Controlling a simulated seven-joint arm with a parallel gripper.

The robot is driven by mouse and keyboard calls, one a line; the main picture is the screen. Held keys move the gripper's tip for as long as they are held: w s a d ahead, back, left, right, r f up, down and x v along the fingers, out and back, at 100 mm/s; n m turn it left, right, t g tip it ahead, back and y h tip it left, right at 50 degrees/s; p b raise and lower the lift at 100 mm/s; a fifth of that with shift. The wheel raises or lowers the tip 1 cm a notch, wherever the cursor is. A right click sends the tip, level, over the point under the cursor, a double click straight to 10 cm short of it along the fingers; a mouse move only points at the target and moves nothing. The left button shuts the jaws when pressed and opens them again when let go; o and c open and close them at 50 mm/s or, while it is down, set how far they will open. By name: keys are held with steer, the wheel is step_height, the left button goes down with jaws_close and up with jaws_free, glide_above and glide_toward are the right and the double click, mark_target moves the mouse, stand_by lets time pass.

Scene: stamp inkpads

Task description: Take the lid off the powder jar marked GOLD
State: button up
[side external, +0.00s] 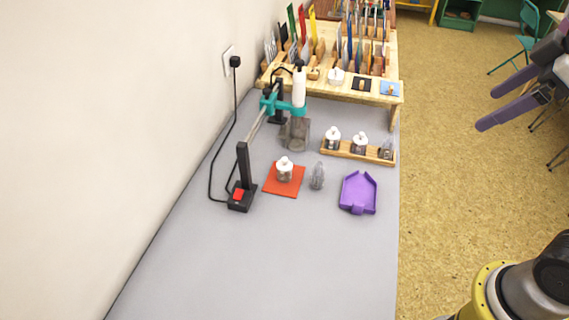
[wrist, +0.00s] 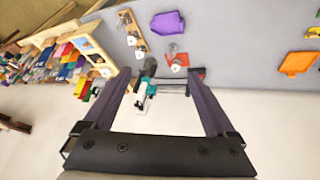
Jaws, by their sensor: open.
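Several small jars with white tops stand on the grey table, and their labels are too small to read, so I cannot tell which is marked GOLD. One jar (side external: 284,172) stands on a red mat (side external: 272,189). Two more, a left jar (side external: 333,140) and a middle jar (side external: 360,144), stand in a wooden rack (side external: 345,154) beside a clear greyish piece (side external: 387,148). My gripper (side external: 488,108) is open and empty, high at the right, well away from the jars. Its purple fingers show in the wrist view (wrist: 157,73).
A clear grey object (side external: 317,177) and a purple tray (side external: 357,193) lie near the mat. A stand with a teal clamp (side external: 285,106) and black base (side external: 241,197) rises at left by the wall. A crowded wooden shelf (side external: 340,93) stands behind. The front table is clear.

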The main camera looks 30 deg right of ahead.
steer(key=w+a+r+n, duration=0.2)
steer(key=w+r+n, duration=0.15)
steer(key=w, duration=0.55)
steer(key=n+g, duration=0.5)
steer(key=n, duration=0.1)
glide_above(285, 159)
steer(key=f, duration=3.1)
steer(key=shift+s+f, duration=0.1)
steer(key=shift+s, duration=0.1)
steer(key=shift+w+f, duration=0.15)
steer(key=shift+f, duration=1.45)
steer(key=shift+w+f, duration=0.1)
steer(key=shift+f, duration=1.45)
steer(key=c, duration=1.4)
steer(key=shift+r, duration=0.1)
